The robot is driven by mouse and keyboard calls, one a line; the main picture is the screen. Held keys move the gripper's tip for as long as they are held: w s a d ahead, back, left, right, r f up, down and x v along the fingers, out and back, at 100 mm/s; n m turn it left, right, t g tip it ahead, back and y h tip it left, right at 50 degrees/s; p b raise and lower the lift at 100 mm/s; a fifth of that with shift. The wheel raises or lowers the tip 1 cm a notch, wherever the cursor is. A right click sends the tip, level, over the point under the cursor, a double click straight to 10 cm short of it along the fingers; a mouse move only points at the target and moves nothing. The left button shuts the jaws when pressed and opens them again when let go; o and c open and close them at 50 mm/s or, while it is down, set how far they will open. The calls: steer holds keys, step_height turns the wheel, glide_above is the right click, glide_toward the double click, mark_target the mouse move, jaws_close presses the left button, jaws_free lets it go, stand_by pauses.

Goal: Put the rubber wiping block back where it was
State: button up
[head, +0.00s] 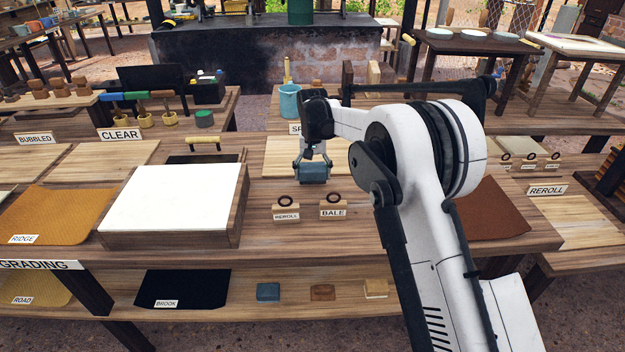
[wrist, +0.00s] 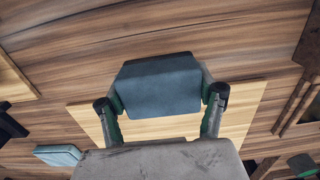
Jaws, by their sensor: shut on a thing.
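A blue-grey block (head: 314,174), which looks like the rubber wiping block, is between the fingers of my gripper (head: 314,162). It hangs over the right part of a pale wooden board (head: 283,160) on the main bench. In the wrist view the same block (wrist: 158,88) is pinched from both sides by the fingers (wrist: 160,96), with the pale board (wrist: 250,105) behind it. I cannot tell the exact gap beneath it. A similar blue block (head: 268,292) lies on the lower shelf, beside a brown block (head: 323,292) and a cream block (head: 376,288).
A white-topped wooden box (head: 172,198) is to the left. A blue cup (head: 290,101) stands behind. My arm covers part of the right bench. Bare bench lies around the stamps.

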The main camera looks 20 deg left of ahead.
mark_target(313, 167)
steer(key=shift+f, duration=1.25)
steer(key=shift+f, duration=0.15)
steer(key=o, duration=1.5)
step_height(313, 167, up, 12)
steer(key=shift+r, duration=0.1)
